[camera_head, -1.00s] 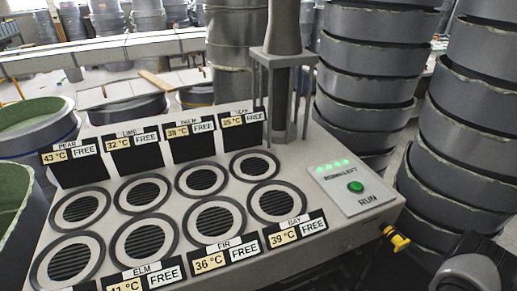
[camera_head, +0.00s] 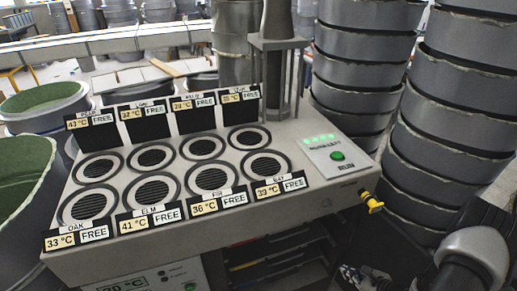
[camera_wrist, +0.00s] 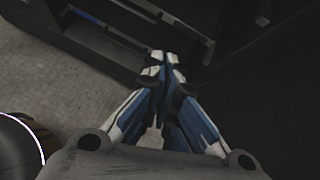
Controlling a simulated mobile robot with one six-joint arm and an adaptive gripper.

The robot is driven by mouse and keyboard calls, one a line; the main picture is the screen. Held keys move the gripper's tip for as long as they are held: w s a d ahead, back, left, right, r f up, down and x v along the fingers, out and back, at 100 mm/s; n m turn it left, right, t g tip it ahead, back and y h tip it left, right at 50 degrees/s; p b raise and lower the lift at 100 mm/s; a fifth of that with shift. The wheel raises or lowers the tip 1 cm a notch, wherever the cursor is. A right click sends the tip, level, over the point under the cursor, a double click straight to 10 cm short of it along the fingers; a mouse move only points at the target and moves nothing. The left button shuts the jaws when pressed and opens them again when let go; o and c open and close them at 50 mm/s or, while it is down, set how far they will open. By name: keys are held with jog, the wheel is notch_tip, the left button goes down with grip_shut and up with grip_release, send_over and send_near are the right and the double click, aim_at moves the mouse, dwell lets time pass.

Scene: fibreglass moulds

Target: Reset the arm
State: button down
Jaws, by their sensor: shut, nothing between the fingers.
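My gripper (camera_wrist: 165,62) is shut and empty in the wrist view, its blue and white fingers meeting at the tips. It points towards a dark open-fronted structure and the grey floor. In the head view my grey arm shows at the lower right, beside the bench's right end. The gripper is hard to make out there against the dark parts below the bench.
Stacked grey moulds (camera_head: 440,130) stand at the right; dark shelves (camera_head: 280,262) lie below.

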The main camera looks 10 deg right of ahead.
jog(key=w+a+r+n+g+y, duration=0.25)
jog(key=a+r+n, duration=0.4)
jog(key=r, duration=0.45)
jog(key=w+a+r+n+g+y, duration=0.15)
jog(key=w+a+r+n, duration=0.25)
jog(key=a+r+n, duration=0.55)
jog(key=s+a+r+n+g, duration=0.2)
jog(key=s+a+r+n, duration=0.35)
jog(key=a+r, duration=0.65)
jog(key=s+r+n+t+h, duration=0.1)
jog(key=s+r+n+h, duration=0.5)
jog(key=s+r+n, duration=0.4)
jog(key=s, duration=0.5)
jog(key=shift+r+h, duration=0.2)
jog(key=shift+h, duration=0.1)
jog(key=shift+a, duration=0.1)
